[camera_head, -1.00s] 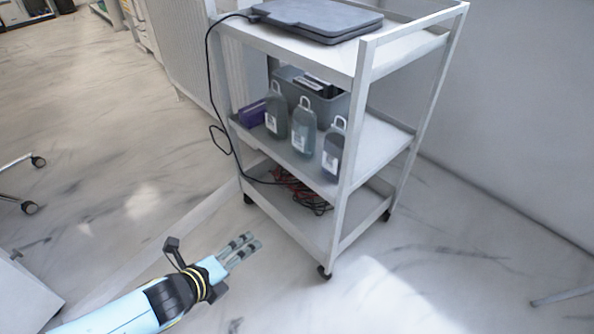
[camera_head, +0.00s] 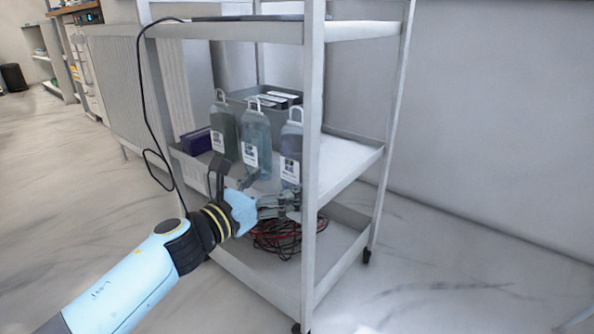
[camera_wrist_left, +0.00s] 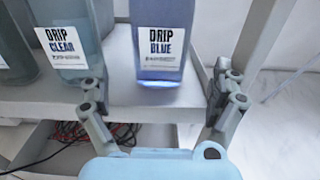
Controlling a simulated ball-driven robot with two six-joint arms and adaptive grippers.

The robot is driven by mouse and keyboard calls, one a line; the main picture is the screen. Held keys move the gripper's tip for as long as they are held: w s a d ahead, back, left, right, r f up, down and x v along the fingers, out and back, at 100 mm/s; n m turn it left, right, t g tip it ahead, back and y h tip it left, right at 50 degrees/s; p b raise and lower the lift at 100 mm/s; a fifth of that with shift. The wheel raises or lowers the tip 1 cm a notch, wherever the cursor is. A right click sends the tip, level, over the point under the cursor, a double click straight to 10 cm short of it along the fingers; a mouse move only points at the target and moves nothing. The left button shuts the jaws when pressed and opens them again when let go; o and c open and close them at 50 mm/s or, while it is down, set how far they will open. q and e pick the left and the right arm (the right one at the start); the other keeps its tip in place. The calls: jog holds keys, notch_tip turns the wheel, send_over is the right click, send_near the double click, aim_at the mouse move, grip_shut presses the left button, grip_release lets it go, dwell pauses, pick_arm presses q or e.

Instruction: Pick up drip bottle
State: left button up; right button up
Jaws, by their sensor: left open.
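Three drip bottles stand upright on the trolley's middle shelf. In the head view they are a grey one (camera_head: 223,128) at the left, a pale clear-blue one (camera_head: 254,132) in the middle and a blue one (camera_head: 291,150) at the right, beside the front post. In the left wrist view the labels read DRIP CLEAR on one bottle (camera_wrist_left: 68,40) and DRIP BLUE on another (camera_wrist_left: 161,45). My left gripper (camera_head: 290,197) is open at the shelf's front edge. Its fingers (camera_wrist_left: 163,95) sit to either side of the blue bottle's lower part, and nothing is between them visibly gripped. My right gripper is not in view.
The white trolley's front post (camera_head: 313,100) stands just right of the blue bottle. A grey bin (camera_head: 266,98) and a purple box (camera_head: 196,141) share the shelf. Red and black cables (camera_head: 276,237) lie on the bottom shelf. A black cord hangs at the left.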

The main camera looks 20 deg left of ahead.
aim_at(290, 176)
pick_arm(q)
jog(key=x, duration=0.6)
jog(key=shift+w+d+b, duration=0.1)
jog(key=shift+w+b, duration=0.15)
jog(key=shift+b, duration=0.05)
jog(key=shift+f, duration=0.1)
jog(key=c, duration=1.5)
jog(key=shift+c, duration=0.6)
